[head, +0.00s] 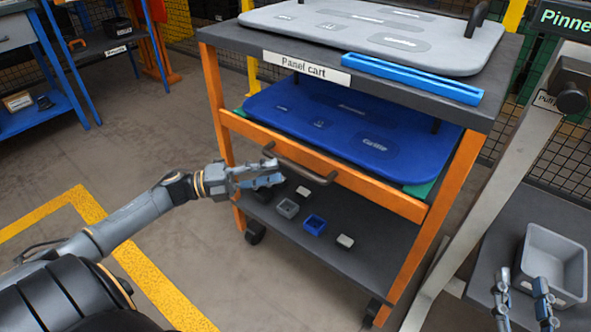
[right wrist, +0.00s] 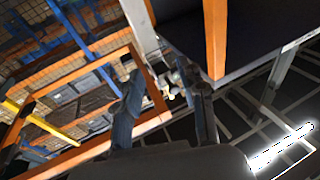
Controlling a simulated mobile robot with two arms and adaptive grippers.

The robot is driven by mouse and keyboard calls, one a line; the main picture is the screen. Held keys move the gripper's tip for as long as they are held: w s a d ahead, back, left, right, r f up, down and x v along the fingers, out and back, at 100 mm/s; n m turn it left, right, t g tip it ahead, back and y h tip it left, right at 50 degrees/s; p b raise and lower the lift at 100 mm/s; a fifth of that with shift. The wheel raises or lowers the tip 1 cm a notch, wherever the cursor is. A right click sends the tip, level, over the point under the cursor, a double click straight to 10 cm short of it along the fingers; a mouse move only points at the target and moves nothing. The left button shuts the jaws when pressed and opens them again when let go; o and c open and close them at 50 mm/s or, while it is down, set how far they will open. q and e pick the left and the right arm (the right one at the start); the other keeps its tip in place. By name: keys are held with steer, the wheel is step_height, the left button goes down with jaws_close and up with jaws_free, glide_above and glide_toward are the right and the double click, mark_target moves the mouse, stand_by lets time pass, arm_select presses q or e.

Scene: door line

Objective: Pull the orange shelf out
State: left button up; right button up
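The orange shelf (head: 375,193) is the middle level of the panel cart in the head view. It has an orange front rail, a dark bar handle (head: 300,170) and a blue panel (head: 350,132) lying on it. It sits within the cart's orange frame. My left gripper (head: 270,180) is just below and in front of the handle's left end. I see its fingers from the side; contact with the handle and the gap between the fingers are unclear. My right gripper (head: 522,290) is open and empty, at the lower right before a grey bin.
The cart's top (head: 440,97) carries a grey panel and a blue strip. Several small boxes stand on its bottom shelf (head: 340,257). A slanted grey post (head: 490,190) and the grey bin (head: 553,255) are at the right.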

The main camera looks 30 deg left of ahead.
mark_target(295, 168)
arm_select(q)
steer(key=x, duration=0.6)
steer(key=shift+w+d+b, duration=0.15)
steer(key=shift+w+b, duration=0.05)
steer(key=shift+b, duration=0.2)
arm_select(e)
steer(key=r+t, duration=0.1)
steer(key=r, duration=0.1)
steer(key=s+r+t+y, duration=0.1)
steer(key=r, duration=0.1)
steer(key=shift+a+r+t, duration=0.15)
steer(key=shift+t, duration=0.25)
arm_select(q)
jaws_close()
